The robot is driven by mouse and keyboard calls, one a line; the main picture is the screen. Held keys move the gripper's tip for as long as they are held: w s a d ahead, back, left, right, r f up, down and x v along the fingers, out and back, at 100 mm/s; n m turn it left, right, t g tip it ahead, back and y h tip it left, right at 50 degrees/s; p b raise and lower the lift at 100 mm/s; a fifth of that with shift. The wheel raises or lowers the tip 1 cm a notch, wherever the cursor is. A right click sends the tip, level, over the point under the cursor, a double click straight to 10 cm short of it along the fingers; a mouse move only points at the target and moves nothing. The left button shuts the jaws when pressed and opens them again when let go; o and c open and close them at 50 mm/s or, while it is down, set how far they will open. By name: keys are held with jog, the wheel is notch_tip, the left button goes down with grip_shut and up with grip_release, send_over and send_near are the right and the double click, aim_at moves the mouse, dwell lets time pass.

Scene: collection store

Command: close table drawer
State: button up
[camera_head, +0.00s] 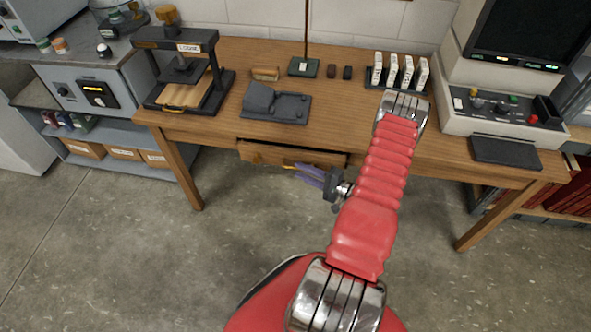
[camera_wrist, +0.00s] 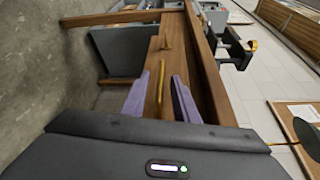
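The wooden table (camera_head: 340,75) has a drawer (camera_head: 280,153) under its front edge, and the drawer stands partly pulled out. A small knob (camera_head: 257,158) shows near the left end of its front. My gripper (camera_head: 308,172) is just in front of the drawer's right part, with two purple fingers. In the wrist view, my gripper (camera_wrist: 160,97) has its fingers apart, with the wooden drawer front (camera_wrist: 153,75) beyond and between them. A thin yellow strip (camera_wrist: 160,82) shows between the fingers. I cannot tell whether the fingers touch the drawer.
The tabletop holds a black press (camera_head: 180,65), a dark grey stand (camera_head: 275,103), a rack of white boxes (camera_head: 398,72) and a beige console (camera_head: 500,110). A grey cabinet with shelves (camera_head: 100,130) stands at the left. The concrete floor (camera_head: 120,250) in front is clear.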

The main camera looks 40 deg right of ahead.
aim_at(296, 169)
jog(key=shift+x, duration=1.5)
jog(key=shift+c, duration=0.4)
grip_shut()
jog(key=shift+f, duration=0.1)
